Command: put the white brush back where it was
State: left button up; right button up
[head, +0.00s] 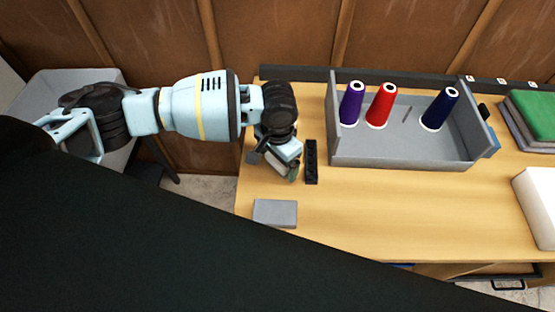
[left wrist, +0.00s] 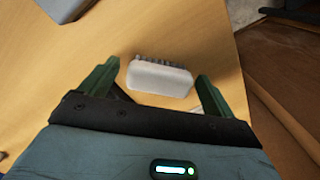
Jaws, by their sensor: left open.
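The white brush (left wrist: 160,78) lies on the wooden table with its dark bristles toward the top of the left wrist view. My left gripper (left wrist: 158,72) is open, with one green finger on each side of the brush and a gap to each. In the head view my left gripper (head: 274,167) is low over the table's left part, and the brush there is mostly hidden by it. I cannot tell how high the fingertips are above the table. My right gripper is not in view.
A black strip (head: 311,162) lies just right of the gripper. A flat grey block (head: 275,213) lies nearer the front. A grey tray (head: 400,155) holds purple, red and blue thread cones. Folded cloths (head: 530,115) and a white object (head: 540,205) are at right. The front middle is clear.

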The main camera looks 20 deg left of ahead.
pick_arm(q)
notch_tip(320, 180, up, 11)
jog(key=p, duration=0.1)
jog(key=shift+r, duration=0.2)
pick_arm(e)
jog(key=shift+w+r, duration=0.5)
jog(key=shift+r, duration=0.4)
pick_arm(q)
jog(key=shift+f, duration=0.1)
